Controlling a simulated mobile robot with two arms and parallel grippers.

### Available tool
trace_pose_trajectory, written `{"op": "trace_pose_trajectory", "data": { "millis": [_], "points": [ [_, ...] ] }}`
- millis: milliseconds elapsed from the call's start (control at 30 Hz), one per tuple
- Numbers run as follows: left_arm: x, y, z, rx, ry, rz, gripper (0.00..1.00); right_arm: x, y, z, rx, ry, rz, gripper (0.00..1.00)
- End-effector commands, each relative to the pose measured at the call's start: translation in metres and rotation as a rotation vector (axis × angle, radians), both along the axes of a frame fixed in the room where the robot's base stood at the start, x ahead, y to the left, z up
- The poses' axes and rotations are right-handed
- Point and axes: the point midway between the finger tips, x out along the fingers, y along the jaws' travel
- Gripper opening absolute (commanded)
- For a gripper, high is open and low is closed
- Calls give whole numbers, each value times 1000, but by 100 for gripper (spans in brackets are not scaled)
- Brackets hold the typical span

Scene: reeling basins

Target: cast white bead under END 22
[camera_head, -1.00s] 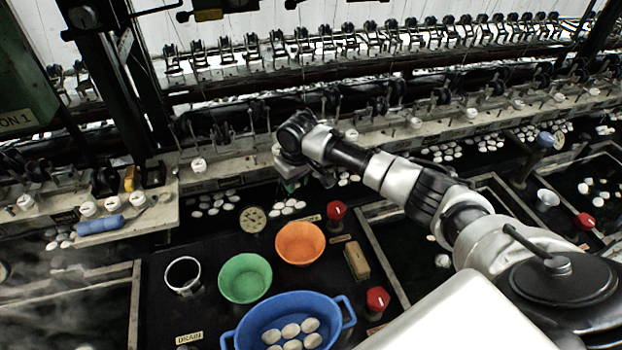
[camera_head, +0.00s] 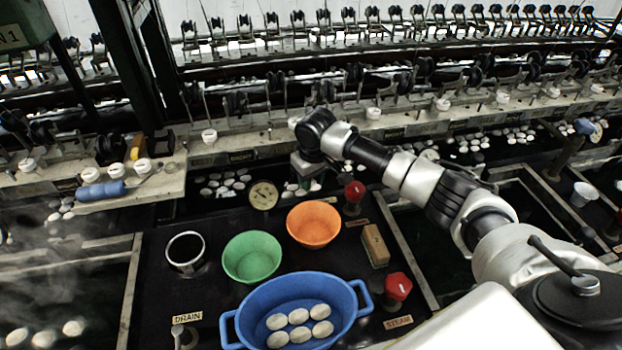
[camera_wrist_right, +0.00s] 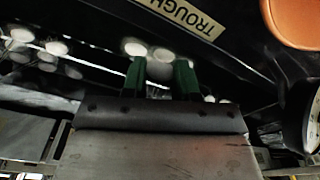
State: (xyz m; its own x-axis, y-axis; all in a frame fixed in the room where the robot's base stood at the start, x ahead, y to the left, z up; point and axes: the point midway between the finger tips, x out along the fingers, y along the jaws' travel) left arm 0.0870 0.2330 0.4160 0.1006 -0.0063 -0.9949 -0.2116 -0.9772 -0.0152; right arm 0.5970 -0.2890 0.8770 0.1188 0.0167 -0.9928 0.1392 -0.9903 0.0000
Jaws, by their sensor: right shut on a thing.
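My right gripper (camera_head: 304,180) reaches over the trough at the front of the reeling bench, fingers down, among white cocoon-like beads. In the right wrist view its two green fingers (camera_wrist_right: 159,72) are shut on a white bead (camera_wrist_right: 160,72), which shows between them. More white beads (camera_wrist_right: 135,46) lie just past the fingertips. In the head view the arm hides part of this spot. Tags along the bench ledge (camera_head: 400,130) are too small to read, so I cannot tell which is END 22. My left gripper is not in view.
A blue tub (camera_head: 229,330) holds several white beads. A green bowl (camera_head: 252,258), an orange bowl (camera_head: 314,224), a metal cup (camera_head: 186,250), a dial gauge (camera_head: 263,195) and red knobs (camera_head: 398,287) stand nearby. Reeling hardware lines the back.

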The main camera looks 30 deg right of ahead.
Motion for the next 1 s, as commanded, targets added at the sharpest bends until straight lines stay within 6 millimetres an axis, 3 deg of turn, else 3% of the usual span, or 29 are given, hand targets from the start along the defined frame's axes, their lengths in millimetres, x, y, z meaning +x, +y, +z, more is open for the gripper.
{"op": "trace_pose_trajectory", "data": {
  "millis": [133, 200, 333, 667, 767, 1000],
  "points": [
    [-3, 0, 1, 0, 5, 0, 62, 0, 0, 1, 0, 0, 0, 23],
    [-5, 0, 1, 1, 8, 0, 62, 0, 0, 1, 0, 0, 0, 38],
    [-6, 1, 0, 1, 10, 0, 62, 0, 0, 1, 0, 0, 0, 58],
    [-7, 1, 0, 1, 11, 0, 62, 0, 0, 4, 0, -1, 0, 59],
    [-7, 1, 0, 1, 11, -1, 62, -1, 0, 15, 2, -4, 0, 59],
    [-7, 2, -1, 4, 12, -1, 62, -6, -1, 62, 0, -5, 1, 59]
  ]
}}
